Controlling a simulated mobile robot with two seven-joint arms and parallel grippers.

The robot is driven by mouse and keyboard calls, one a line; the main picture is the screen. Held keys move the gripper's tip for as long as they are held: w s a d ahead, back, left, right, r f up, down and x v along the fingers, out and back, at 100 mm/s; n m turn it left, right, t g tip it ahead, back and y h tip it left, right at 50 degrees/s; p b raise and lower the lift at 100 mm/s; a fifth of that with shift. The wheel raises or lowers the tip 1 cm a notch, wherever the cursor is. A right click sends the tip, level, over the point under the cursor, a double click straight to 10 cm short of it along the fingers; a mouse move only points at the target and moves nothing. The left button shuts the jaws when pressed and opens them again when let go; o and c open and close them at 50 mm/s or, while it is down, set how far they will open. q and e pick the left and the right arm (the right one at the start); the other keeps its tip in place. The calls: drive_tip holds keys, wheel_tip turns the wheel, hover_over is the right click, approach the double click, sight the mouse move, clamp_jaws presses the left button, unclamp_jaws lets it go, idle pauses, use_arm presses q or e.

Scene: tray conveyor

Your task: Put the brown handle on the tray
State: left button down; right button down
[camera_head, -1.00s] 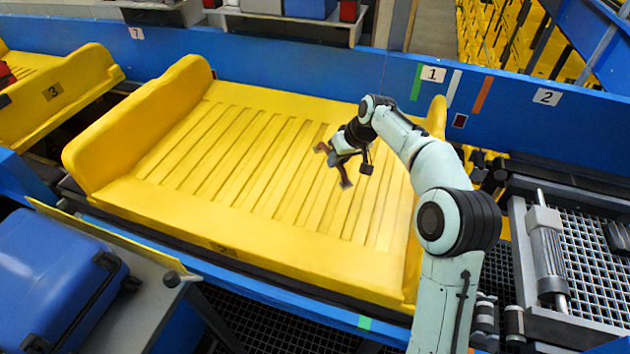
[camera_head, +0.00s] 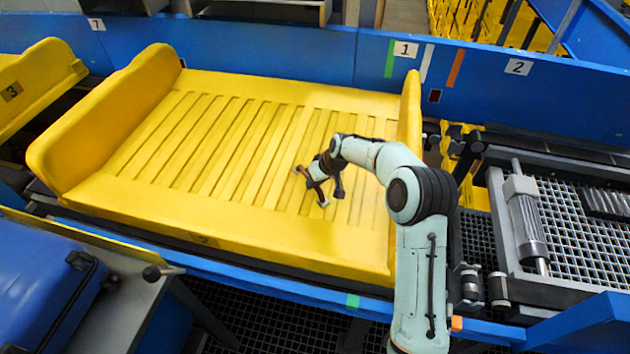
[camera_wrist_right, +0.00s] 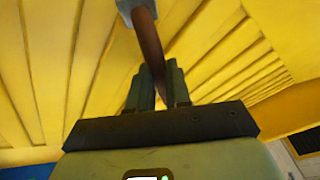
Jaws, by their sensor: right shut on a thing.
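The yellow tray (camera_head: 215,140) with raised slats lies across the middle of the head view, with a high wall at its left end and a lower one at its right. My right gripper (camera_head: 318,178) is over the right part of this tray, shut on the brown handle (camera_head: 318,193). In the right wrist view my right gripper (camera_wrist_right: 158,85) has its fingers on either side of the brown handle (camera_wrist_right: 150,40), which has a grey end at the top. I cannot tell whether the handle touches the tray. My left gripper is out of view.
A blue wall (camera_head: 290,45) with number labels runs behind the tray. Another yellow tray (camera_head: 40,75) stands at the far left. A blue case (camera_head: 40,275) sits at the lower left. Metal grating and rollers (camera_head: 525,225) lie to the right. The tray's left part is clear.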

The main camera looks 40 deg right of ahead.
drive_tip(key=shift+f, duration=0.15)
drive_tip(key=c, duration=1.1)
unclamp_jaws()
drive_tip(key=shift+o, duration=0.2)
drive_tip(key=shift+s+r, duration=0.1)
drive_tip(key=shift+r, duration=0.45)
drive_tip(key=v, duration=1.1)
drive_tip(key=shift+r, duration=0.2)
drive_tip(key=shift+s+f, duration=0.1)
